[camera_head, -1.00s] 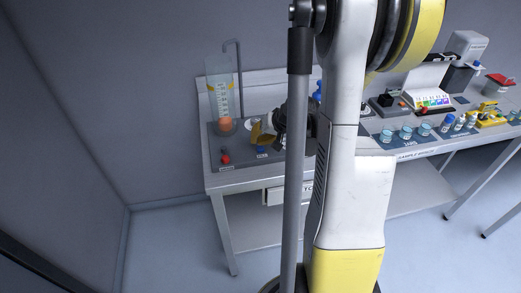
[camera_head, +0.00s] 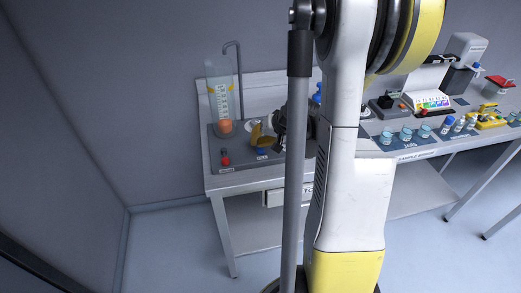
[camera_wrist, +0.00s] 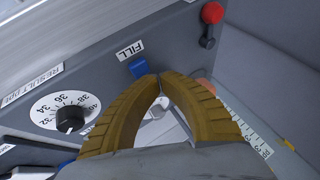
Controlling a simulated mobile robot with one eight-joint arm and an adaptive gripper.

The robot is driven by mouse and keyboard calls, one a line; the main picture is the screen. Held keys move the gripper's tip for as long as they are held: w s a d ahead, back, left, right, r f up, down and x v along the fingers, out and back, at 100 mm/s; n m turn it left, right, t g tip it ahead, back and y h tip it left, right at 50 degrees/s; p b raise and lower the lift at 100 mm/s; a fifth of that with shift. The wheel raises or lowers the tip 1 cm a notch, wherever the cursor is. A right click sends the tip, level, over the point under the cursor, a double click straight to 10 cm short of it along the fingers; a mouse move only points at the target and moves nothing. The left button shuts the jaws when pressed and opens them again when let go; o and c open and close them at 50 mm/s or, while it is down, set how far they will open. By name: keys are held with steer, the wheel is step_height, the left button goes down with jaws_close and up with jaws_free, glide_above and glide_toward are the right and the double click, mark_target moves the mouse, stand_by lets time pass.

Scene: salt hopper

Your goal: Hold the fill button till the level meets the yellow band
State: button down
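The blue fill button (camera_wrist: 138,67) sits beside the FILL label on the grey panel in the wrist view. It shows small and blue in the head view (camera_head: 262,152). My gripper (camera_wrist: 155,79) has its two yellow-brown fingers together at the tips, with nothing visible between them. The tips are just beside the button; whether they touch it, I cannot tell. In the head view my gripper (camera_head: 258,135) is over the panel. The clear graduated tube (camera_head: 219,90) stands behind, with orange at its bottom (camera_head: 225,126). Small yellow marks flank its upper half. The exact level is too small to read.
A red knob (camera_wrist: 212,13) on a black lever is at the panel's end. A numbered dial (camera_wrist: 70,118) lies left of my fingers. A bent pipe (camera_head: 238,75) rises behind the tube. Jars (camera_head: 405,133) and instruments stand farther right along the bench.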

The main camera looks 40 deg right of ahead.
steer(key=shift+f+b, duration=0.4)
steer(key=shift+b, duration=0.1)
steer(key=shift+f+b, duration=0.5)
stand_by(7.0)
